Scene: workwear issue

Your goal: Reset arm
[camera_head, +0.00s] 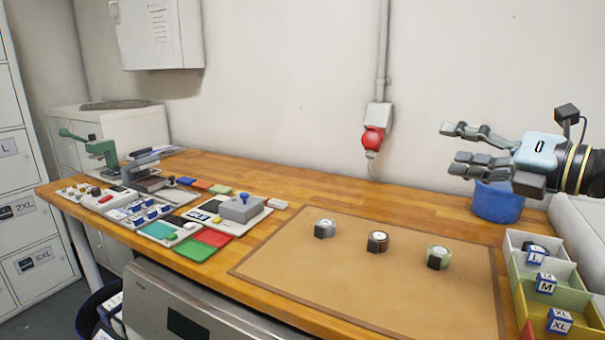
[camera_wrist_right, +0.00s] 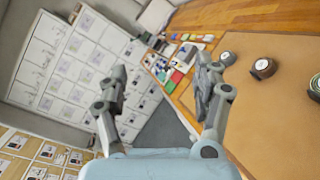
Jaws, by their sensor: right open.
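My right gripper (camera_head: 462,147) is open and empty. It hangs in the air above the back right of the wooden bench (camera_head: 335,193), in front of and above a blue tub (camera_head: 497,204), apart from everything. In the right wrist view its two fingers (camera_wrist_right: 162,95) stand wide apart with nothing between them. My left gripper shows in neither view.
A brown mat (camera_head: 370,275) bears three small round items: one left (camera_head: 325,228), one middle (camera_head: 377,241), one right (camera_head: 438,257). Sorting bins (camera_head: 555,290) with size-labelled blocks stand at the right. Stamps, pads and a green press (camera_head: 100,150) crowd the left end.

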